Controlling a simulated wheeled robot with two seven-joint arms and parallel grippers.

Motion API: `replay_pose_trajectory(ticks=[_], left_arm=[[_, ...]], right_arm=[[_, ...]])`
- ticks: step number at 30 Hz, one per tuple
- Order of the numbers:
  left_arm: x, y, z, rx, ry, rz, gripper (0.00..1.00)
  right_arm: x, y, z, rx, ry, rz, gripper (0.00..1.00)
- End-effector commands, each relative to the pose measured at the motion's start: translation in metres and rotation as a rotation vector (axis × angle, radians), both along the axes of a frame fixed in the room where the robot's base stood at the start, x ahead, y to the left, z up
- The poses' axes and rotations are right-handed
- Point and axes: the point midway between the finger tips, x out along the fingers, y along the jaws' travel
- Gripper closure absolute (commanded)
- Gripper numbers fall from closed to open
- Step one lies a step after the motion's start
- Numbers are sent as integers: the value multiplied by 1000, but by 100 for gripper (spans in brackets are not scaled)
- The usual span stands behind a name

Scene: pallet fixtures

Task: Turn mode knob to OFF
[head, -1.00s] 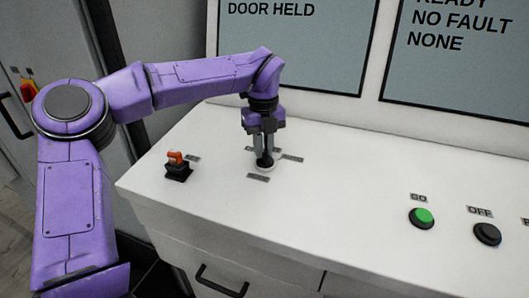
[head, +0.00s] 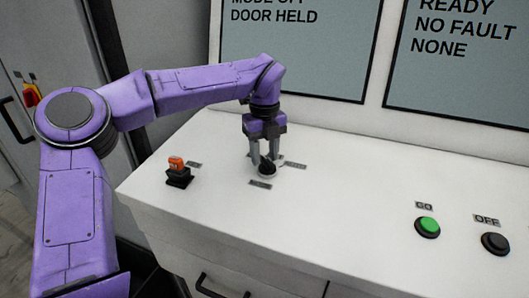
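My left gripper (head: 268,156) points down over the knob. Its two fingers are spread, one on each side of the knob, with a gap showing between them and it. The left screen (head: 290,50) reads DOOR HELD, with a partly cut line above it that looks like MODE OFF. My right gripper is not in view.
An orange-topped black switch (head: 178,172) stands left of the knob. A green GO button (head: 427,227) and a black OFF button (head: 495,243) sit at the right. The right screen (head: 460,65) reads READY, NO FAULT, NONE. The console top between is clear.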

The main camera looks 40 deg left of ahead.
Motion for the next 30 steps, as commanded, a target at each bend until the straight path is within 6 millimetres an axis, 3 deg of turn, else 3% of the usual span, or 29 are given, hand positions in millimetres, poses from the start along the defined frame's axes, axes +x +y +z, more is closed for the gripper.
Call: replay_pose_trajectory(ticks=[4, 12, 15, 30], left_arm=[[1, 0, 17, 1, -4, 1, 57], [1, 1, 81, 0, -4, 4, 57], [2, 2, 96, 0, -1, 3, 57], [1, 3, 104, -1, 0, 2, 57]], right_arm=[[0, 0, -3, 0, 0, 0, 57], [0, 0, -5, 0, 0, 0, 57], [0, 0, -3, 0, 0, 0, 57], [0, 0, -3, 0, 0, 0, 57]])
